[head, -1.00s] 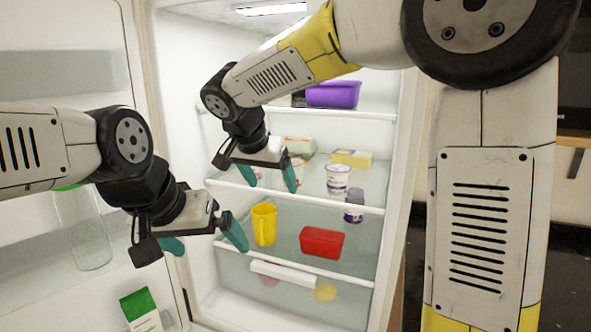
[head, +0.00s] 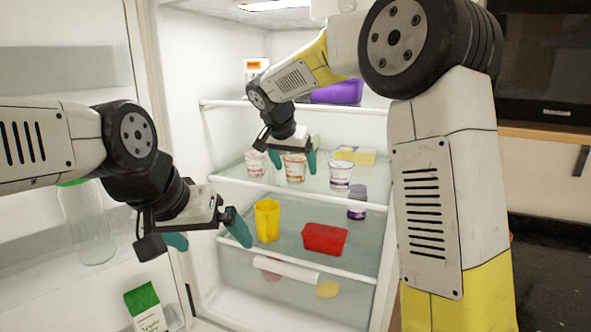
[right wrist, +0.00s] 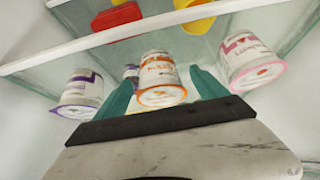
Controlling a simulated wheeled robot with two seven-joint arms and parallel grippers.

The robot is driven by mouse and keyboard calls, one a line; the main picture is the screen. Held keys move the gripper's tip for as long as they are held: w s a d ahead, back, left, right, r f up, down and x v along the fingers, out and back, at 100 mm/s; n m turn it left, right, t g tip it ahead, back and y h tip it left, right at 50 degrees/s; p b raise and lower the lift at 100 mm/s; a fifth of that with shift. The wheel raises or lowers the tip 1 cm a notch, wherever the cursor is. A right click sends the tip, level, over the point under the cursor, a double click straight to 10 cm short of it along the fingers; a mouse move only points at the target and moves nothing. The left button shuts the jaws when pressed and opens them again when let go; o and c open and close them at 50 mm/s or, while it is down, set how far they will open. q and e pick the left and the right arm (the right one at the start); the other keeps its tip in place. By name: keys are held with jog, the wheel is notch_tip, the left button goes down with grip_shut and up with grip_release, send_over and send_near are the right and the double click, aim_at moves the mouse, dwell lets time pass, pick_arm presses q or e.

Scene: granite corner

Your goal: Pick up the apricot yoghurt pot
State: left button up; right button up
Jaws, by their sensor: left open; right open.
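The apricot yoghurt pot, white with orange markings, stands on the upper-middle fridge shelf in the head view (head: 294,172). In the right wrist view it (right wrist: 159,72) appears between my two teal fingers. My right gripper (head: 293,160) is open, with one finger on each side of this pot. I cannot tell whether the fingers touch it. A pink-marked pot (head: 255,164) stands to its left and a purple-marked pot (head: 340,177) to its right. My left gripper (head: 207,238) is open and empty in front of the fridge, near the open door.
A yellow butter-like box (head: 361,156) sits behind the purple-marked pot. The shelf below holds a yellow jug (head: 267,222), a red tub (head: 325,239) and a purple-capped jar (head: 357,208). A purple container (head: 338,92) is on the shelf above. The door holds a glass bottle (head: 88,228).

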jog(key=shift+x, duration=0.85)
jog(key=c, duration=1.5)
jog(key=shift+r, duration=0.15)
